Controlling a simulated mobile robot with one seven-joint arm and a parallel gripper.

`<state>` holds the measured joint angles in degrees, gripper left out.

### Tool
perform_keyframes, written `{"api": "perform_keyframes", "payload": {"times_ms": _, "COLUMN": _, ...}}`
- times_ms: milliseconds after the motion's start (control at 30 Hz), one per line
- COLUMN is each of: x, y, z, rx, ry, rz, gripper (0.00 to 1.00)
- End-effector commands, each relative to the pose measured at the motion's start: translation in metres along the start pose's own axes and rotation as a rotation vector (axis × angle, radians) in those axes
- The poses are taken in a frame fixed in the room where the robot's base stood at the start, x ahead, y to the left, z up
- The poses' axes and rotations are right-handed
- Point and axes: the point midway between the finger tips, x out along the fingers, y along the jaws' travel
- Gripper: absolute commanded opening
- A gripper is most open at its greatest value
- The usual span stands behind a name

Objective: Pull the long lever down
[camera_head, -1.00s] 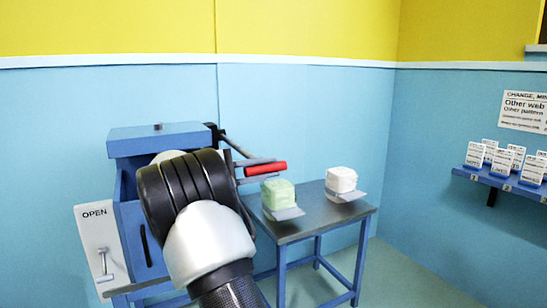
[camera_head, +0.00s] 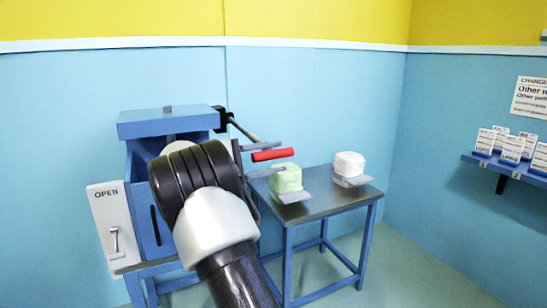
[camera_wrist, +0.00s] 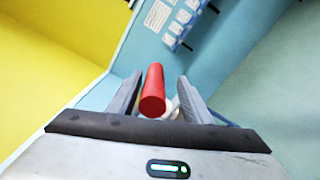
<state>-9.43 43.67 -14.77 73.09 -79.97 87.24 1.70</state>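The long lever (camera_head: 242,129) is a dark rod running from a black pivot at the top right of the blue machine (camera_head: 168,122) toward me. It ends in a red grip (camera_head: 273,154). My gripper (camera_head: 282,157) is at the red grip, one finger above it and one below in the head view. In the wrist view the red grip (camera_wrist: 153,88) lies between the two grey fingers of my gripper (camera_wrist: 160,76), with a gap visible on both sides. The gripper is open.
A small table (camera_head: 325,200) right of the machine bears a pale green block (camera_head: 286,178) and a white block (camera_head: 348,164). A white panel marked OPEN (camera_head: 107,205) is on the machine's left. A blue shelf (camera_head: 500,165) with cards is on the right wall.

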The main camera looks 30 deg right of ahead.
Motion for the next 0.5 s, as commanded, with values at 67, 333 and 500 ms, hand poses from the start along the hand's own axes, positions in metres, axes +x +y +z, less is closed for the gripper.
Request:
{"api": "perform_keyframes", "payload": {"times_ms": 67, "x": -0.002, "y": -0.004, "z": -0.003, "rx": -0.006, "ry": 0.008, "rz": -0.004, "gripper": 0.40}}
{"api": "perform_keyframes", "payload": {"times_ms": 333, "x": -0.027, "y": 0.000, "z": -0.002, "rx": -0.003, "ry": 0.010, "rz": 0.000, "gripper": 0.40}}
{"api": "perform_keyframes", "payload": {"times_ms": 500, "x": -0.067, "y": 0.000, "z": -0.002, "rx": -0.003, "ry": 0.012, "rz": 0.001, "gripper": 0.40}}
